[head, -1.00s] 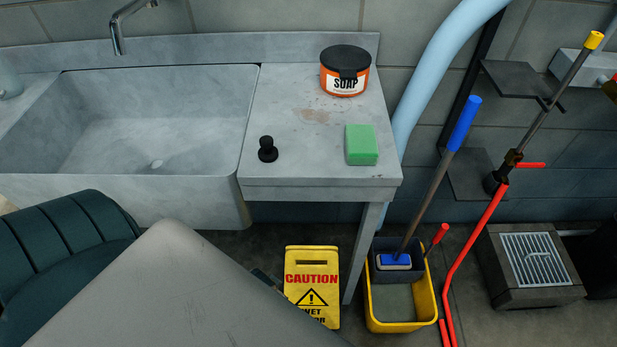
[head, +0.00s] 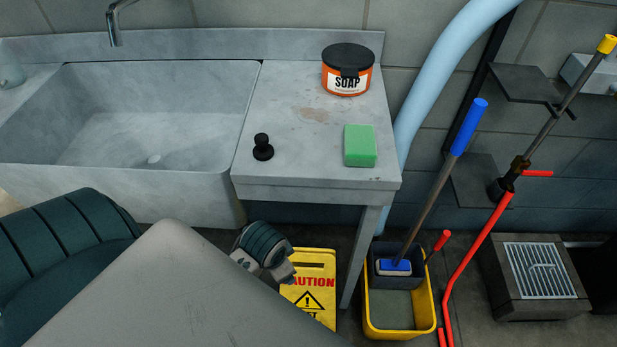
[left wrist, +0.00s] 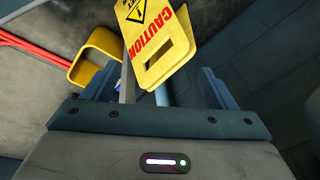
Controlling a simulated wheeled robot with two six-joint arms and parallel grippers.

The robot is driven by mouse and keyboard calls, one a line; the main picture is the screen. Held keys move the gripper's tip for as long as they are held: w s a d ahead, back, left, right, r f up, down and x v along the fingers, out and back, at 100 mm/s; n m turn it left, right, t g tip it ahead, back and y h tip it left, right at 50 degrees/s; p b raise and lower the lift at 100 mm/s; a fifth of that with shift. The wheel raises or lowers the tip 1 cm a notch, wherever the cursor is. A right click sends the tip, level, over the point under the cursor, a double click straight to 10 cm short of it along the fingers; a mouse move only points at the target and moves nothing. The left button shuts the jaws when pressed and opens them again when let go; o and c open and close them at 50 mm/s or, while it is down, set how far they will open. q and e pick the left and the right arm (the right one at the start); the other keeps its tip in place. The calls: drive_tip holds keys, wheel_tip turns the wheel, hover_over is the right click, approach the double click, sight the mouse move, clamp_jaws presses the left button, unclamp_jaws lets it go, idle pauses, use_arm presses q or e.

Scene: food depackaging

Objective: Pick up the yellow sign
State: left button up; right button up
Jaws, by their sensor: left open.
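The yellow sign (head: 310,297), marked CAUTION with a black warning triangle, stands on the floor in front of the sink counter. My left gripper (head: 272,262) is at the top left of the sign in the head view and covers its upper left corner. In the left wrist view, the sign (left wrist: 150,30) appears ahead of the open left gripper (left wrist: 160,88), with its slotted top end near the space between the two fingers. I cannot tell whether the fingers touch it. My right gripper is not in view.
A yellow mop bucket (head: 428,318) with a blue-handled mop (head: 470,125) stands just right of the sign. The counter's leg (head: 362,255) is between them. The counter (head: 300,150) overhangs behind. A red pole (head: 478,250) and floor grate (head: 540,270) are further right.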

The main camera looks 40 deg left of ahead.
use_arm(q)
drive_tip(key=w+f+m+g, duration=0.1)
drive_tip(key=w+f+m, duration=0.3)
drive_tip(key=w+f, duration=0.25)
drive_tip(key=m+g, duration=0.1)
drive_tip(key=m, duration=0.2)
hover_over(308, 252)
wheel_tip(308, 252, down, 2)
drive_tip(key=shift+s+a+f+h, duration=0.1)
drive_tip(key=shift+s+h, duration=0.05)
drive_tip(key=shift+h, duration=0.25)
drive_tip(key=shift+f, duration=0.35)
wheel_tip(308, 252, down, 5)
drive_tip(key=shift+f+b, duration=0.1)
drive_tip(key=shift+b, duration=0.2)
drive_tip(key=f, duration=0.4)
drive_tip(key=shift+w+f, duration=0.2)
drive_tip(key=shift+w, duration=0.1)
drive_tip(key=shift+f+m, duration=0.3)
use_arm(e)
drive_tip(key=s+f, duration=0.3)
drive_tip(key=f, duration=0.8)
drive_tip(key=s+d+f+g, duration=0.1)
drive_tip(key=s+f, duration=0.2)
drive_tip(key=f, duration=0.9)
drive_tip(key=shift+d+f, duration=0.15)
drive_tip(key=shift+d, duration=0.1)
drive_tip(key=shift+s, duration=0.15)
